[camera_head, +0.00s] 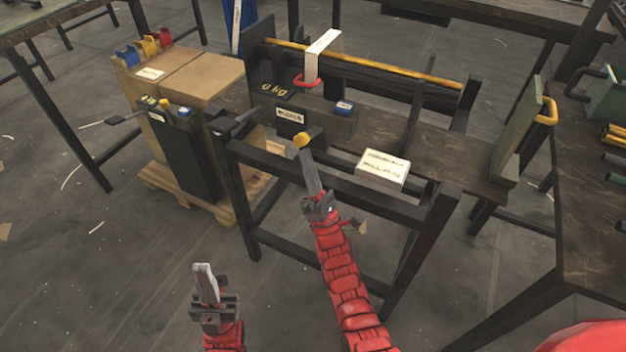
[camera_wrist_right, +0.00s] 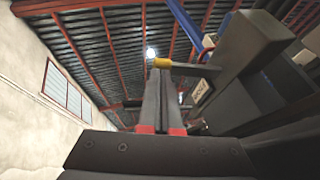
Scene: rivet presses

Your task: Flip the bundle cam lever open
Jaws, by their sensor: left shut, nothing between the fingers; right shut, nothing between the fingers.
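A lever with a yellow knob (camera_head: 303,139) sticks out from the front of a dark bench fixture (camera_head: 330,118) with a white label. In the right wrist view the yellow knob (camera_wrist_right: 162,62) sits on a dark shaft, just beyond the fingertips. My right gripper (camera_head: 306,156) is shut and empty, its tips just below the knob; I cannot tell whether they touch it. It also shows in the right wrist view (camera_wrist_right: 160,80), pointing up at the knob. My left gripper (camera_head: 203,270) is shut and empty, low over the floor, away from the bench.
A white-labelled block (camera_head: 382,168) sits at the bench's front edge. A red handle (camera_head: 307,81) and a yellow bar (camera_head: 370,62) are behind the fixture. Boxes on a pallet (camera_head: 195,85) stand left. The floor around my left gripper is clear.

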